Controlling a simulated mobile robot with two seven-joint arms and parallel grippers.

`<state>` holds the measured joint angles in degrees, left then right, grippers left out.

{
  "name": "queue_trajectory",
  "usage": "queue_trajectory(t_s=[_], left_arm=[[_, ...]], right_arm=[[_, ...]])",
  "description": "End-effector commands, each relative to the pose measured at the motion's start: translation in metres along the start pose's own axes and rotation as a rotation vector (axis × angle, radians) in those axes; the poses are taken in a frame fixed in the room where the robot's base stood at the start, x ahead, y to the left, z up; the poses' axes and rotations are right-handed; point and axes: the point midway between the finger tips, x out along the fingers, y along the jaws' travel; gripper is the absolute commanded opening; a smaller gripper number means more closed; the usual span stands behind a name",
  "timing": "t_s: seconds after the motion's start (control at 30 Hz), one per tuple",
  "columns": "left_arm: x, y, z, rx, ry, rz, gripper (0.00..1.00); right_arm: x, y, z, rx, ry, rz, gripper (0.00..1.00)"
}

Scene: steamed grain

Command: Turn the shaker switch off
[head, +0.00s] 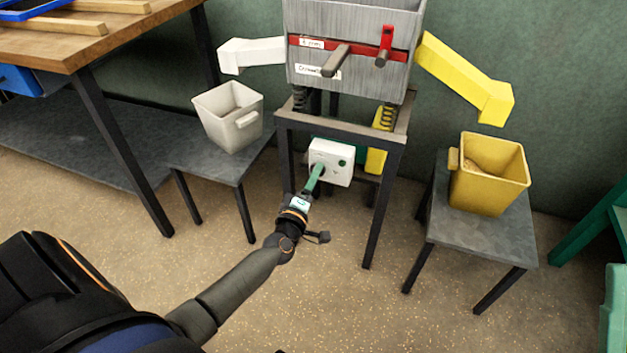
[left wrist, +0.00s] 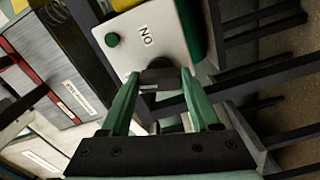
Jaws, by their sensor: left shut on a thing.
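The white switch box (head: 343,152) is mounted low on the shaker's stand, under the grey shaker body (head: 345,77). In the left wrist view the switch box (left wrist: 150,42) shows a green round button or lamp (left wrist: 112,39), an upside-down "ON" label and a black knob (left wrist: 160,78). My left gripper (head: 318,168) reaches the front of the box. In the left wrist view its green fingers (left wrist: 162,84) are shut on the black knob, one on each side. The fingers hide part of the knob, and I cannot tell its exact setting. My right gripper is not in view.
A white bin (head: 222,107) stands on a low table at left, under a white chute. A yellow bin (head: 492,181) stands on a stool (head: 470,238) at right, under a yellow chute (head: 455,68). The stand's dark legs flank the box. The floor in front is clear.

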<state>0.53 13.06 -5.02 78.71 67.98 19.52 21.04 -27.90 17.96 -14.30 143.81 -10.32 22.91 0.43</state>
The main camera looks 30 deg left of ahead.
Motion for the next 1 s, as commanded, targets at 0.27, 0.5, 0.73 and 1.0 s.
queue_trajectory(t_s=[0.27, 0.5, 0.73, 1.0], left_arm=[[-0.0006, -0.0013, 0.0005, -0.185, 0.000, -0.002, 0.07], [-0.0007, -0.0006, 0.0002, -0.268, 0.000, -0.001, 0.07], [-0.0006, -0.0003, 0.0000, -0.295, 0.000, -0.002, 0.07], [-0.0005, -0.0002, 0.0000, -0.298, 0.000, -0.002, 0.07]], right_arm=[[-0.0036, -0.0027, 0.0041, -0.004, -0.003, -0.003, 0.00], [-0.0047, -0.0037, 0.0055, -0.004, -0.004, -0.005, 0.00], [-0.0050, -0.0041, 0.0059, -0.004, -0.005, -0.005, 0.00], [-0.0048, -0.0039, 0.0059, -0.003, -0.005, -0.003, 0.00]])
